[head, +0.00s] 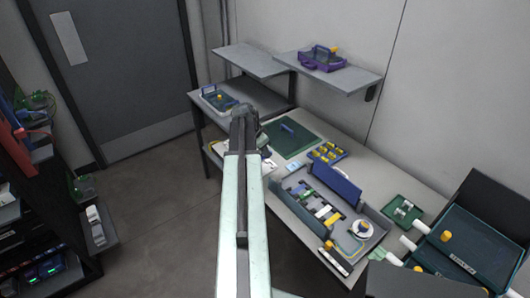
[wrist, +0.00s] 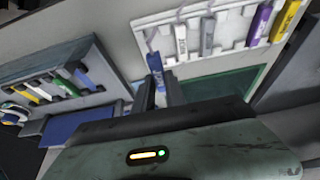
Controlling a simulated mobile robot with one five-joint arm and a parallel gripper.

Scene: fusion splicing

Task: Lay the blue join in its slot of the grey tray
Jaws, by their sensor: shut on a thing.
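My gripper (wrist: 159,92) is shut on the blue join (wrist: 154,62), which sticks out past the fingertips in the wrist view. In the head view my gripper (head: 243,112) is left of the green mat, and the join cannot be made out there. The grey tray (wrist: 112,62) is at the left of the wrist view, with yellow, white, green and blue pieces lying side by side in it. It also shows in the head view (head: 290,203), right of my arm, with a raised blue lid (head: 335,187). The join is apart from this tray.
A pale rack (wrist: 225,14) with white, grey, purple and yellow pieces is close beyond the join. The green mat (head: 283,147) lies on the bench. A blue holder (head: 327,152) with yellow pieces stands beyond the tray. Shelves (head: 325,75) hang above the bench.

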